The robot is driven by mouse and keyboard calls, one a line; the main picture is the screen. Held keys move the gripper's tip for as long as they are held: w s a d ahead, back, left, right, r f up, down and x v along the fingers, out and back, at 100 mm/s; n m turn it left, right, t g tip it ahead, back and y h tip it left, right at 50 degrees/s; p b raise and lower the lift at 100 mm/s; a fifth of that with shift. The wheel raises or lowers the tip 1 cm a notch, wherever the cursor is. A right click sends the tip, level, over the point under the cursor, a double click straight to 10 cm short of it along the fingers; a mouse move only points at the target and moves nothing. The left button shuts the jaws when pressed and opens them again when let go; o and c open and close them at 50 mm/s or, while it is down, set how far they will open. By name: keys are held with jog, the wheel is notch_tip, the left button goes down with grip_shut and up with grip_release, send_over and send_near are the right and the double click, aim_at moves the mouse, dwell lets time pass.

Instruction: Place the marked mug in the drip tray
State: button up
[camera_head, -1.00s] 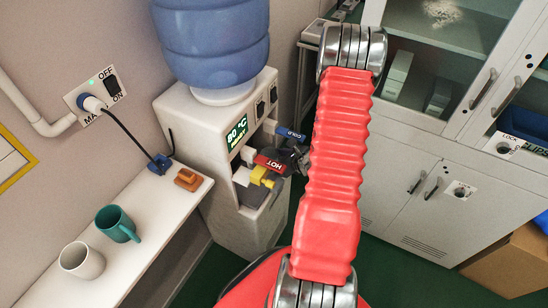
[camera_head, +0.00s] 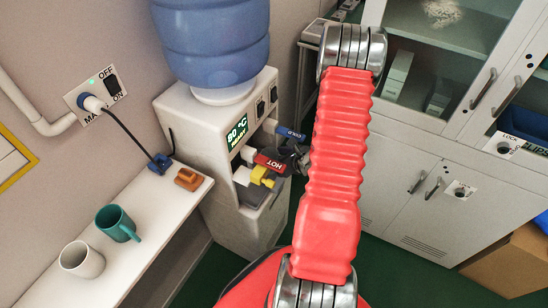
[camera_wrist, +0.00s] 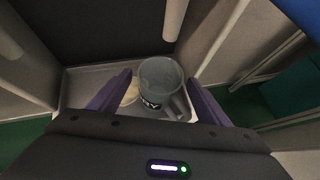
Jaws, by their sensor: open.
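In the wrist view a grey mug (camera_wrist: 160,76) with a dark label and white letters stands upright on the pale drip tray (camera_wrist: 72,92), its handle toward the lower right. My gripper (camera_wrist: 160,82) is open. Its purple fingers lie to the left and right of the mug, with a visible gap on at least the right side. In the head view my gripper (camera_head: 301,160) is a small dark shape by the dispenser taps, mostly hidden behind my red arm.
The water dispenser (camera_head: 230,115) has a red HOT lever (camera_head: 270,162), a blue COLD lever (camera_head: 290,133) and a yellow part (camera_head: 262,176). A teal mug (camera_head: 117,223) and a white mug (camera_head: 82,259) stand on the left shelf (camera_head: 150,225). Cabinets (camera_head: 430,190) are at right.

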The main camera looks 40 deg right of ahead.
jog(key=v, duration=1.2)
dwell(0.7)
